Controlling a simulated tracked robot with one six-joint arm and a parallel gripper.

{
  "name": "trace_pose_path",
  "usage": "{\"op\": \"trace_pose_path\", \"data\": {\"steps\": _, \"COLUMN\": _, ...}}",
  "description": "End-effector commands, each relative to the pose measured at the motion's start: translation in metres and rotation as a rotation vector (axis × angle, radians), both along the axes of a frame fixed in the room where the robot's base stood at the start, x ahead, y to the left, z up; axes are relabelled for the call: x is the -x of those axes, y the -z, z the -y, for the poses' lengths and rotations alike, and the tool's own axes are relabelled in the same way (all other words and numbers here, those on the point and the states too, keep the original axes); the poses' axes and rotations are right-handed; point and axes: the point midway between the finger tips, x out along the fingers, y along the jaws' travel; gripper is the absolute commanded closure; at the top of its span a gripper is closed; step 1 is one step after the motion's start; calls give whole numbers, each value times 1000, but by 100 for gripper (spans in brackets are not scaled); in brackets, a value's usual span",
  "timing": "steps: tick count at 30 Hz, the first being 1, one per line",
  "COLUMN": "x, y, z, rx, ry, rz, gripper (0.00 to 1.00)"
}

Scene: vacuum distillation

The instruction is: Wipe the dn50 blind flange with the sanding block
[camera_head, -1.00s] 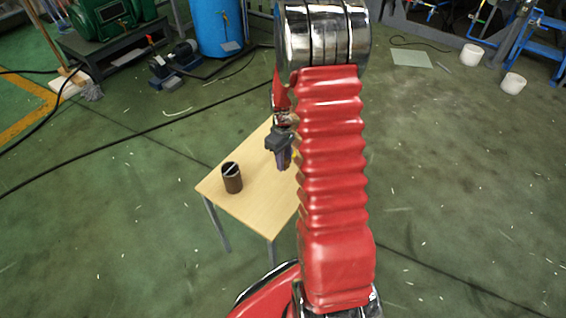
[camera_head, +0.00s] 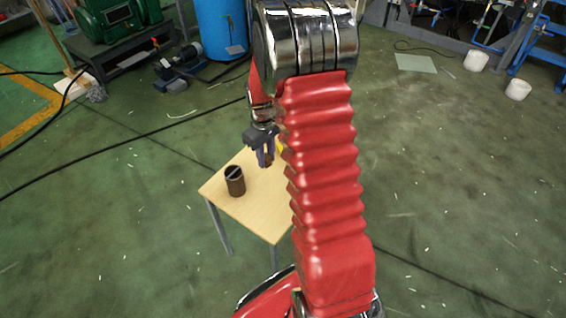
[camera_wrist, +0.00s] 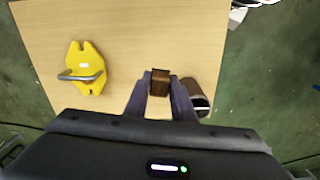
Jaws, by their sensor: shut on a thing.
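My gripper (camera_wrist: 160,92) is shut on a small brown block, which looks like the sanding block (camera_wrist: 160,86), held between the fingertips above the table. The gripper (camera_head: 265,158) also shows in the head view, to the left of my red arm and over the table. The block (camera_head: 267,160) is small and dark there. I cannot pick out the dn50 blind flange for certain in either view.
A wooden table (camera_head: 250,208) stands on the green floor. A brown cylindrical container (camera_head: 235,182) with a pale strip across its top stands on it. A yellow plate (camera_wrist: 85,58) with a metal handle lies at left in the wrist view. My arm hides the table's right part.

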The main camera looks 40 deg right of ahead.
Motion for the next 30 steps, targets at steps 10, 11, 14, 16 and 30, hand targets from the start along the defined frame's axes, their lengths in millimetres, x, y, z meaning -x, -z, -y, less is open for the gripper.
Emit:
{"op": "trace_pose_path", "data": {"steps": 10, "x": -42, "y": -64, "z": -109, "rx": 0, "ry": 96, "rz": 5, "gripper": 95}}
{"op": "trace_pose_path", "data": {"steps": 11, "x": -44, "y": -69, "z": -118, "rx": 0, "ry": 105, "rz": 4, "gripper": 95}}
{"op": "trace_pose_path", "data": {"steps": 14, "x": -48, "y": -85, "z": -146, "rx": 0, "ry": 132, "rz": 4, "gripper": 95}}
{"op": "trace_pose_path", "data": {"steps": 16, "x": -49, "y": -93, "z": -160, "rx": 1, "ry": 148, "rz": 3, "gripper": 95}}
{"op": "trace_pose_path", "data": {"steps": 30, "x": -50, "y": -103, "z": -178, "rx": 0, "ry": 172, "rz": 0, "gripper": 95}}
